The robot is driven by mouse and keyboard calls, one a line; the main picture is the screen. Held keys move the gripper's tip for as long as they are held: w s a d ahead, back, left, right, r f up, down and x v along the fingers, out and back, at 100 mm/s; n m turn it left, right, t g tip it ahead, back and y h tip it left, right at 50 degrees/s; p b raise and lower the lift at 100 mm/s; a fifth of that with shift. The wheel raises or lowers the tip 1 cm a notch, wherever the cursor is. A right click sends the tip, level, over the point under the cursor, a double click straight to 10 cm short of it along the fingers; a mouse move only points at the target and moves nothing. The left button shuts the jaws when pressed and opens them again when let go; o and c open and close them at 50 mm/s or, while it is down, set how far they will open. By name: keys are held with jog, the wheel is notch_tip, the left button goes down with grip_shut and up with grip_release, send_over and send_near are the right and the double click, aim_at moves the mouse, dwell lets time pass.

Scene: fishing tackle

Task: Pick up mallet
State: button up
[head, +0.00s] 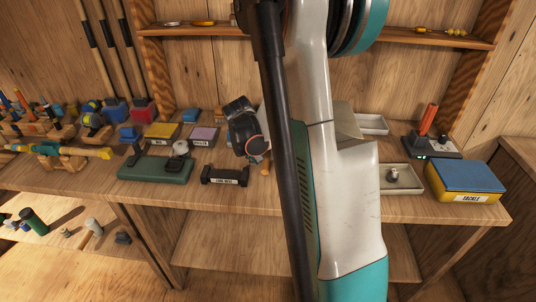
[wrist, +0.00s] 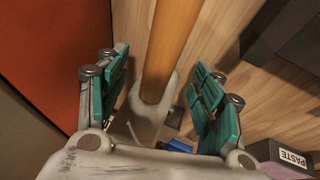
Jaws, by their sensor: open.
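My gripper (head: 248,140) is low over the middle of the bench, left of my arm in the head view. In the wrist view my gripper (wrist: 155,95) is open, its teal finger pads apart on both sides of the mallet (wrist: 172,45). The mallet shows there as a round orange-brown wooden handle running from the top edge down to a pale rounded part that looks like its head. A gap shows between handle and pads. In the head view only a small wooden bit of the mallet (head: 265,169) shows under my gripper; the rest is hidden.
A black rest (head: 225,175) stands close in front. A pink-topped box (head: 204,135) and a green scale-like base (head: 155,169) are to the left. A tray (head: 401,178) and the blue-topped tackle box (head: 464,181) are to the right.

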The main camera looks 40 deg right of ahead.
jog(key=shift+f, duration=0.15)
jog(key=shift+c, duration=0.2)
jog(key=c, duration=1.2)
jog(key=shift+d, duration=0.1)
